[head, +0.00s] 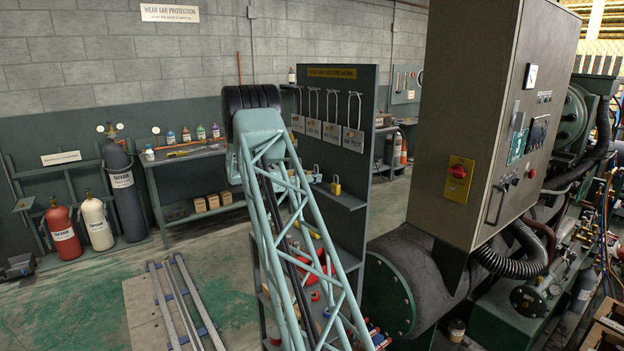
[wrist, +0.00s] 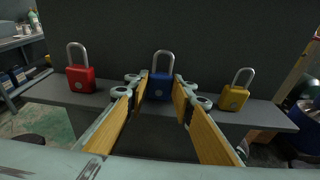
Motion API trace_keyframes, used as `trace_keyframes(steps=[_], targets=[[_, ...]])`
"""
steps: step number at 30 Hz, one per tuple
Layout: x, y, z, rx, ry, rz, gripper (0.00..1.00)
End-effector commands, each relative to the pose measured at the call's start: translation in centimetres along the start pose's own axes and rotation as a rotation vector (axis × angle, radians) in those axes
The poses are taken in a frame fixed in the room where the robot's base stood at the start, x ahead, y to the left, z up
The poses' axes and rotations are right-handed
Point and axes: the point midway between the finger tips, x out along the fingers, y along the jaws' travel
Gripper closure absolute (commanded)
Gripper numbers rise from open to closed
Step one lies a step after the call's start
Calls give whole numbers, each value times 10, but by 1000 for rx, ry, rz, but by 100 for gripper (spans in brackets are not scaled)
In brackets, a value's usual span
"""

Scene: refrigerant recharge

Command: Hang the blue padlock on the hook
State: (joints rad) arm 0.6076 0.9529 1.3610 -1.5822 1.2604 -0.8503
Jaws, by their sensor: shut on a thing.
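The blue padlock (wrist: 160,87) stands upright on the grey shelf in the middle of the wrist view, its shackle up against the dark board. My gripper (wrist: 160,90) has its yellow-padded fingers on the left and right sides of the padlock body, shut on it. Several pale tags with tall loops (head: 330,132) hang in a row high on the dark board (head: 345,88) under a yellow sign. A free hook cannot be made out.
A red padlock (wrist: 81,78) stands left of the blue one and a yellow padlock (wrist: 234,96) stands right, both on the same shelf (wrist: 110,99). The yellow one also shows in the head view (head: 335,187). A large grey control cabinet (head: 470,130) stands right of the board.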

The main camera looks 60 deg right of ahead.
Motion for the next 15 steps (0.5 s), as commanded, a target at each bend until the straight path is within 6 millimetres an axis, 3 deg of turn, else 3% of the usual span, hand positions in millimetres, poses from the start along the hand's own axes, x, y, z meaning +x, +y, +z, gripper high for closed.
trace_keyframes(steps=[15], targets=[[-2,0,11,0,0,0,86]])
